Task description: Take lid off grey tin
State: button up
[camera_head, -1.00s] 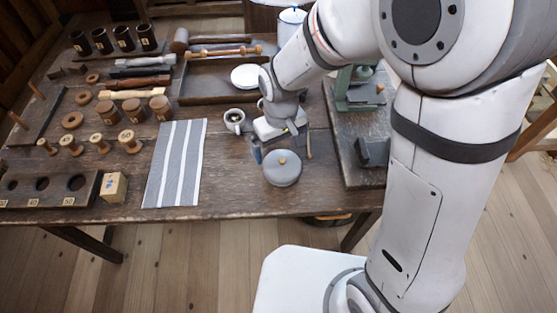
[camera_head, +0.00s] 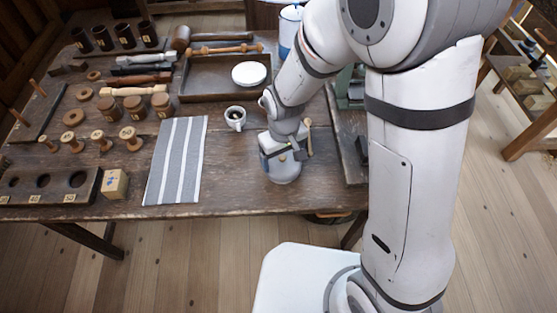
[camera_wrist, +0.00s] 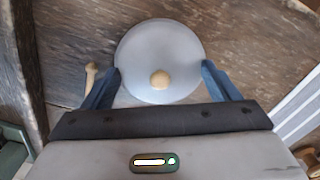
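The grey tin (camera_head: 284,174) stands upright on the wooden table near its front edge, partly hidden by my gripper in the head view. In the wrist view its round grey lid (camera_wrist: 160,42) has a pale wooden knob (camera_wrist: 160,79) in the middle. The lid appears to be on the tin. My gripper (camera_wrist: 161,68) is open above the tin. Its two blue fingers are at the left and right edges of the lid, with the knob between them. I cannot tell whether the fingertips touch the lid.
A wooden-handled thing (camera_wrist: 91,76) lies close left of the tin in the wrist view. A cup (camera_head: 235,118) and a striped cloth (camera_head: 177,160) are to the left in the head view. A tray (camera_head: 205,94) with a white plate (camera_head: 249,73) lies behind.

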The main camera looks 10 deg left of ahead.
jog(key=shift+s, duration=0.1)
jog(key=c, duration=0.6)
jog(key=shift+o, duration=0.2)
jog(key=shift+d+f, duration=0.1)
